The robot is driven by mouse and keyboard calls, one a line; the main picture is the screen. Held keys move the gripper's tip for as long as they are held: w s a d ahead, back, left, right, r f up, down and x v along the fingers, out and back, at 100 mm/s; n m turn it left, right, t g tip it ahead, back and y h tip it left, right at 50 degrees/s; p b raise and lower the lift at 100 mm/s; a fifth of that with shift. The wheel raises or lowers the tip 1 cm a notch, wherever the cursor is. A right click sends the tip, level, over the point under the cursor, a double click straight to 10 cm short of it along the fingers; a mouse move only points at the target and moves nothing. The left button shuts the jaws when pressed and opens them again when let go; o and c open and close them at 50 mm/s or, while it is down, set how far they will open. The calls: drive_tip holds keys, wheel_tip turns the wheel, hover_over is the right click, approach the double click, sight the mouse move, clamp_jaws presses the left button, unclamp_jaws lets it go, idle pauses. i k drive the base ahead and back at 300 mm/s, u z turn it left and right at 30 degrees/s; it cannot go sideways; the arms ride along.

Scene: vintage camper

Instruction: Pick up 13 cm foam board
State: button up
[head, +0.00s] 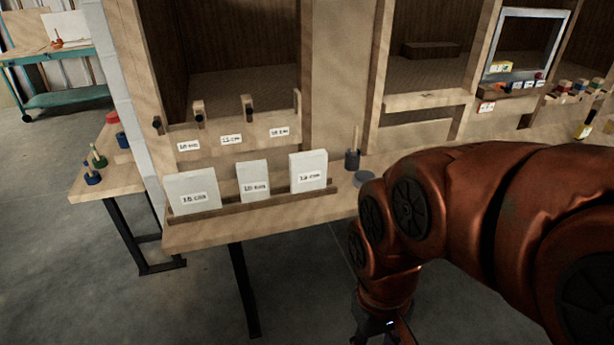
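Three white foam boards stand upright side by side behind a low wooden lip (255,206) on the near table. The left board (178,185) is wide, the middle board (252,170) is narrower, and the right board (308,162) is narrow and tall. Each has a printed cm label. The right label looks like 13 or 12 cm; the small digits are hard to read. My gripper (386,335) hangs low at the bottom edge, to the right of the boards and well apart from them. Its fingertips are mostly cut off, so its opening is unclear.
A wooden panel (228,138) with pegs and cm labels stands behind the boards. A dark cylinder (352,160) and a grey round piece (364,179) sit right of them. The table's front edge lies between my gripper and the boards. Open floor (190,310) shows at lower left.

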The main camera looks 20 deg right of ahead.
sight(308, 170)
drive_tip(key=u, duration=0.35)
drive_tip(key=i, duration=1.2)
drive_tip(key=u, duration=0.3)
